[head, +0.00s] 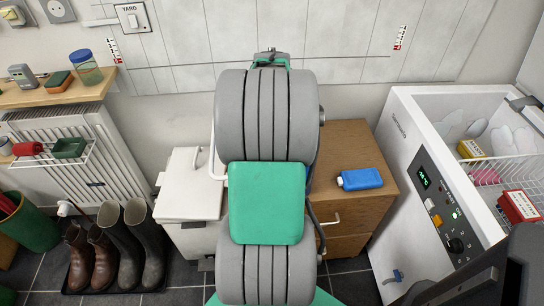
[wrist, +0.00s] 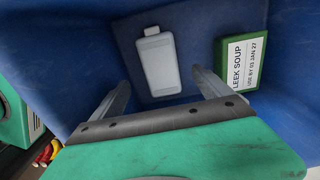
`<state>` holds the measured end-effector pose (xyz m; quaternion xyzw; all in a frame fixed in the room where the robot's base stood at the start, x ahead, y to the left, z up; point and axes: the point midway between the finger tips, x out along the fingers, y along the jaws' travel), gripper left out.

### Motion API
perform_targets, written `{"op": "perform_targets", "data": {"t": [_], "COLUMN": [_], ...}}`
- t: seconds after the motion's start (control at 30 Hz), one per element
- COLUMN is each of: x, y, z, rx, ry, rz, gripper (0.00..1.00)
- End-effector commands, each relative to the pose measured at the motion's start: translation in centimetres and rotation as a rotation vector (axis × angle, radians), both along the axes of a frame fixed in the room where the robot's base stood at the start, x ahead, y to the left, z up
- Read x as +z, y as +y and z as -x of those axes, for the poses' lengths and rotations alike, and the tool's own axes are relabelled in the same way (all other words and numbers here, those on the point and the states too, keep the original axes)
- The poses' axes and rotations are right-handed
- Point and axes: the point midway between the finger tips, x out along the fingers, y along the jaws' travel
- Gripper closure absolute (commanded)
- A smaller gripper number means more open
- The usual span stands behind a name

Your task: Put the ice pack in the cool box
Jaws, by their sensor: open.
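In the wrist view, a pale grey-white ice pack (wrist: 158,62), flat and bottle-shaped with a short cap, lies on the floor of a blue-walled box (wrist: 78,65), which looks like the cool box. My gripper (wrist: 161,84) is open, its two fingers reaching down into the box at the near end of the pack. The pack lies beyond and between the fingers, with no visible grip on it. In the head view my arm hides the gripper and the box's inside. A blue flat bottle-like pack (head: 361,179) with a white cap lies on the wooden cabinet.
A green leek soup carton (wrist: 240,62) lies in the box, right of the ice pack. A white lidded box (head: 189,190) stands left of my arm. An open chest freezer (head: 410,150) with food stands right. Boots (head: 115,245) stand on a tray at lower left.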

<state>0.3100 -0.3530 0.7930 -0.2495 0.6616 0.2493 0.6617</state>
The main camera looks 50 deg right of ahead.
Motion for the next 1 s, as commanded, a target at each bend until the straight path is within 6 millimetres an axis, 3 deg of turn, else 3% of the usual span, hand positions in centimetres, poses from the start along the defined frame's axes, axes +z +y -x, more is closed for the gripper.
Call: {"op": "perform_targets", "data": {"t": [0.03,0.2,0.67,1.0], "x": [1.5,4.3,5.4,10.2], "y": [-0.1,0.0,0.0,0.0], "z": [-0.1,0.0,0.0,0.0], "rx": [0.000,0.000,0.000,-0.001], "ry": [-0.003,-0.001,0.000,0.000], "rz": [0.004,0.002,0.000,0.000], "gripper": [0.11,0.11,0.11,0.11]}}
